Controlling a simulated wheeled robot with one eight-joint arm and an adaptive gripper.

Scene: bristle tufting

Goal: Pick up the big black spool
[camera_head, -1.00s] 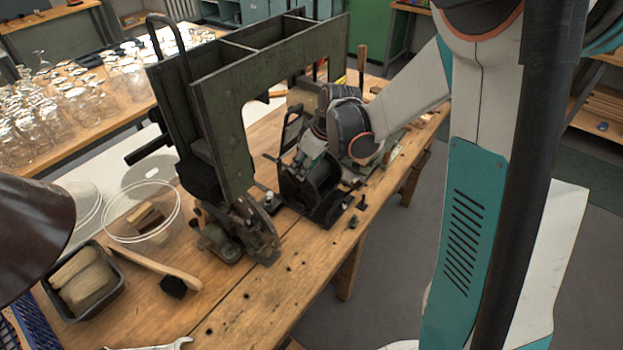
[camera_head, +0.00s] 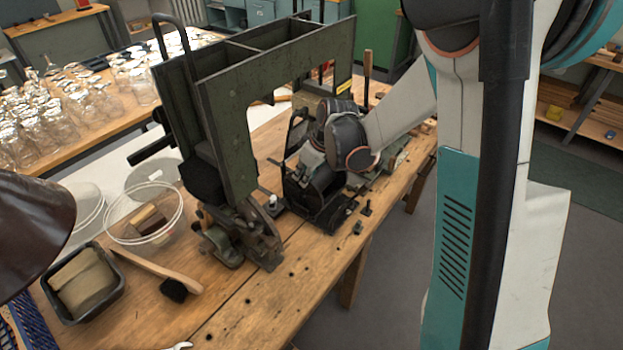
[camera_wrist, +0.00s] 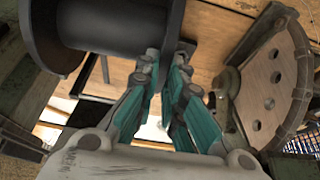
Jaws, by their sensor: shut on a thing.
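The big black spool (camera_wrist: 118,22) fills the upper left of the wrist view, its dark flange facing my gripper. In the head view the spool (camera_head: 324,186) is at the small black stand on the workbench, partly hidden by my wrist. My gripper (camera_wrist: 174,56) has its teal fingers close together at the spool's right side, shut on it. The exact contact at the fingertips is hard to make out. In the head view my gripper (camera_head: 308,160) is at the upper left of the spool.
A tall green metal frame machine (camera_head: 232,115) stands just left of the spool. A round wooden disc with holes (camera_wrist: 270,90) is right of my fingers. A brush (camera_head: 165,275), a clear bowl (camera_head: 147,222) and a black tray (camera_head: 115,285) lie on the bench (camera_head: 290,265) front left.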

